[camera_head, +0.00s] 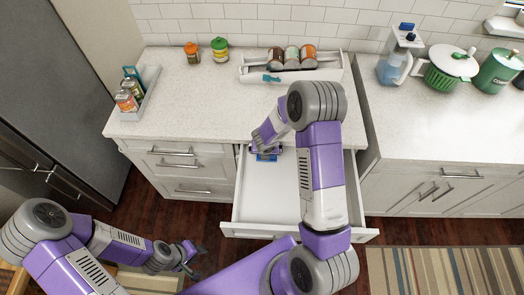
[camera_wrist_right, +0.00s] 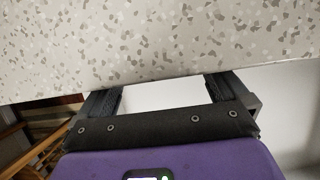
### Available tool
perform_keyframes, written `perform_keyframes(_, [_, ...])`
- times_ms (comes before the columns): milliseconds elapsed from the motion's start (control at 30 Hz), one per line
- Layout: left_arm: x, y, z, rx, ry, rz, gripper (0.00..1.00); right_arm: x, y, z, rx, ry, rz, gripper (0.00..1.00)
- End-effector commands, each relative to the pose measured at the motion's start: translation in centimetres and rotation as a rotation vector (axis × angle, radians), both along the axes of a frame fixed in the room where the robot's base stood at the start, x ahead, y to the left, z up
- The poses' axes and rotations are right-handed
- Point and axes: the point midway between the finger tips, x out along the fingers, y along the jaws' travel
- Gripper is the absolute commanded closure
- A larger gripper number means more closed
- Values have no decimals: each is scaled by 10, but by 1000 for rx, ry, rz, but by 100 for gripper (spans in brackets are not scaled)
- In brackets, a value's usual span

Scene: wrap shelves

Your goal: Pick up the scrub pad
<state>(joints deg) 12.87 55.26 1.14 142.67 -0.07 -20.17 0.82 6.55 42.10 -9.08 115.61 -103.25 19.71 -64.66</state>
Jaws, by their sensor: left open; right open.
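A small blue item (camera_head: 267,157), possibly the scrub pad, shows at the back of the open drawer (camera_head: 272,200), close to my right gripper (camera_head: 264,150). It is too small and too covered to be sure of. My right arm reaches over the drawer, with the gripper pointing down at its back, by the counter's front edge. In the right wrist view, the right gripper (camera_wrist_right: 163,88) is open, its fingers apart, with only white surface between them; the counter edge hides the fingertips. My left gripper (camera_head: 191,258) is open and empty, low over the floor on the left.
The speckled counter edge (camera_wrist_right: 160,85) runs close across my right fingers. The drawer's middle and front look empty.

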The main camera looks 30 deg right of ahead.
Motion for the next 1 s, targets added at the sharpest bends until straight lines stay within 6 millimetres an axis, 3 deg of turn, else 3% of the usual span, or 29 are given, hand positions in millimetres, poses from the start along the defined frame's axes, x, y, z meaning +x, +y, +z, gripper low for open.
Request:
perform_keyframes(300, [0, 0, -13, 0, 1, 0, 57, 7, -8, -45, 0, 2, -2, 0])
perform_keyframes(667, [0, 0, -13, 0, 1, 0, 57, 12, -10, -55, 0, 0, -3, 0])
perform_keyframes(933, [0, 0, -13, 0, 1, 0, 57, 12, -10, -55, 0, 0, -3, 38])
perform_keyframes(1000, [0, 0, -13, 0, 1, 0, 57, 12, -10, -55, 0, -1, -3, 41])
